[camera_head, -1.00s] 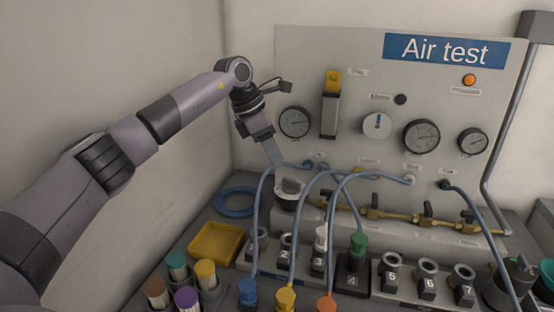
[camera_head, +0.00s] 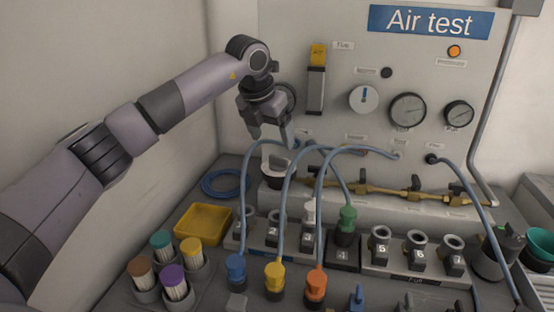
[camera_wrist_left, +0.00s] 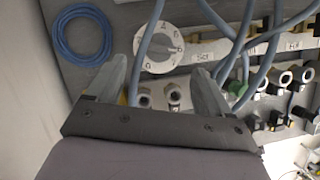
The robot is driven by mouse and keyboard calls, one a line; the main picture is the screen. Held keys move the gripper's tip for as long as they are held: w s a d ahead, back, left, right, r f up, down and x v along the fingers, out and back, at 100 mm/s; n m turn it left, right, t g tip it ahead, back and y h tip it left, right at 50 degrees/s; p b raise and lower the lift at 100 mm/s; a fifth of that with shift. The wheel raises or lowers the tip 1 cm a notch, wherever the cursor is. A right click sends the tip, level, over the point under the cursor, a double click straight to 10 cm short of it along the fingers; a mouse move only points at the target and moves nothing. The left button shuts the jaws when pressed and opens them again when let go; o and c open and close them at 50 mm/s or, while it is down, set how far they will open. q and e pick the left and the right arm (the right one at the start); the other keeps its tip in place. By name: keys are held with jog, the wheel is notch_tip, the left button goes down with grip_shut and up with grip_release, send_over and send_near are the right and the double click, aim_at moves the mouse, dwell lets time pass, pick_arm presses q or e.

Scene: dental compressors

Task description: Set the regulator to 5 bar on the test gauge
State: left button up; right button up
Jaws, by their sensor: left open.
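My left gripper (camera_head: 271,138) is open and empty, pointing down in front of the panel's left part. A pale round dial with a numbered scale (camera_head: 277,167), probably the regulator, sits just below its fingertips. In the left wrist view the dial (camera_wrist_left: 158,47) shows beyond and between the spread fingers (camera_wrist_left: 160,75), with no clear contact. Three round gauges are on the panel: a large one (camera_head: 408,111), a smaller one at right (camera_head: 459,114), and one at left (camera_head: 287,96) partly hidden by my gripper. Their labels and readings are too small to read. My right gripper is not in view.
Blue hoses (camera_head: 285,190) arch close to the dial and gripper. A white knob with a blue mark (camera_head: 364,99) is on the panel. Numbered fittings (camera_head: 417,248), a yellow tray (camera_head: 204,224) and a blue coil (camera_head: 226,183) are on the bench. A wall stands at left.

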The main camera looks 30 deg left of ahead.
aim_at(278, 157)
pick_arm(q)
jog(key=x, duration=0.7)
jog(key=shift+w+f, duration=0.1)
jog(key=c, duration=1)
